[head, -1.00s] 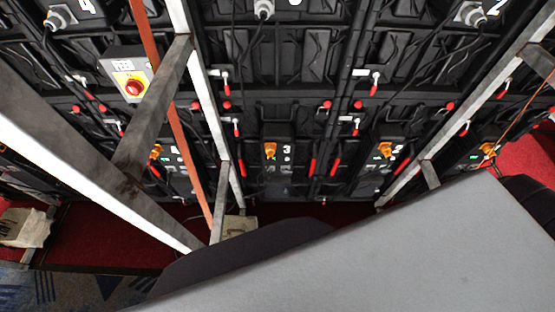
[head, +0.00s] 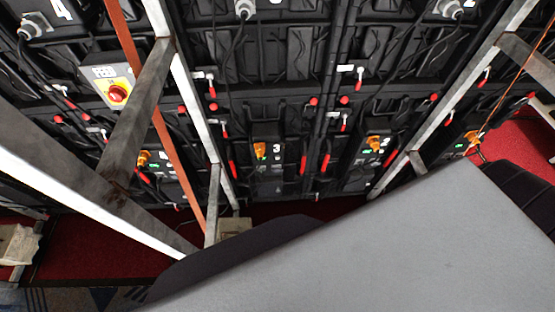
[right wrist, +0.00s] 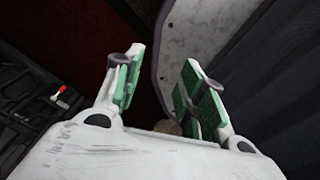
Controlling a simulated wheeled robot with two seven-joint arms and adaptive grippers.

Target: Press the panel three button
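Panel three, marked with a white 3 (head: 276,148), is on the lower part of the black video wall (head: 285,105), near the middle of the head view. An orange connector (head: 260,150) sits beside the number, with small light marks below it. I cannot tell which of these is the button. My right gripper (right wrist: 163,65) shows in the right wrist view, its green-padded fingers apart with nothing between them. It does not show in the head view, so its distance from panel three cannot be told. My left gripper is not in view.
A red button on a yellow box (head: 118,94) is at upper left. Metal struts (head: 185,90) cross in front of the wall on both sides. A large grey surface (head: 350,250) fills the lower right and covers the floor there. Red floor (head: 100,245) shows at lower left.

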